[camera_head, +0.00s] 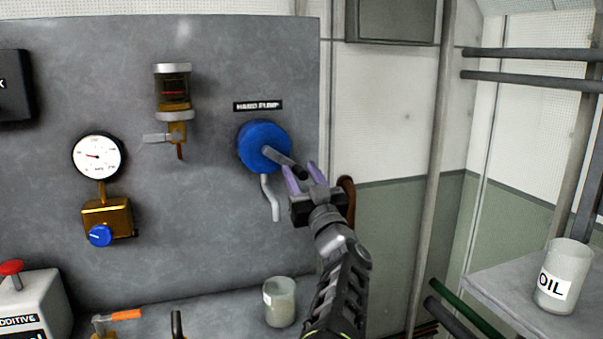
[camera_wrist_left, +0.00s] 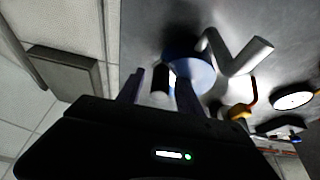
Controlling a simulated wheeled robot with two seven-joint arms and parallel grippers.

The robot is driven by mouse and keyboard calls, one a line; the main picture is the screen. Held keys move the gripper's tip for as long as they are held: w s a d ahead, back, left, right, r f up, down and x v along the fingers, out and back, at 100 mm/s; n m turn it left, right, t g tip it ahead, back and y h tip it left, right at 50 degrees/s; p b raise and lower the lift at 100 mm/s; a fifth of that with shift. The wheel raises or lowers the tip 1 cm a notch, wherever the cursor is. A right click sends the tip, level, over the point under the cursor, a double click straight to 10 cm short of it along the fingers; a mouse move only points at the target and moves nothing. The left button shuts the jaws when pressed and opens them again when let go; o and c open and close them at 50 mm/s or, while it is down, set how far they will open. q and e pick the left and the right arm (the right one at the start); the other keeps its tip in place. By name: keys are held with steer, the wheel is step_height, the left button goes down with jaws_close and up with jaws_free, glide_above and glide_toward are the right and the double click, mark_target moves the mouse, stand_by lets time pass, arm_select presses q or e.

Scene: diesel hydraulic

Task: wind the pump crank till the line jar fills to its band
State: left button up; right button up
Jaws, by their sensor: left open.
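The hand pump is a blue round body (camera_head: 264,147) on the grey panel, under a "HAND PUMP" label. Its grey crank arm (camera_head: 284,158) points down and right to a dark handle end. My left gripper (camera_head: 303,178) is at that end, with its purple fingers open. In the left wrist view the fingers (camera_wrist_left: 158,92) stand on either side of the handle, in front of the blue pump body (camera_wrist_left: 188,72); contact cannot be told. The line jar (camera_head: 173,91), a glass with metal cap and a red band, is up left; its exact level is hard to read. My right gripper is out of view.
A gauge (camera_head: 97,156) and a brass box with blue knob (camera_head: 100,235) are at left. A bent grey pipe (camera_head: 270,197) hangs below the pump. An "OIL" jar (camera_head: 563,277) sits on the right shelf.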

arm_select(q)
steer(key=shift+c, duration=0.4)
jaws_close()
stand_by(0.9)
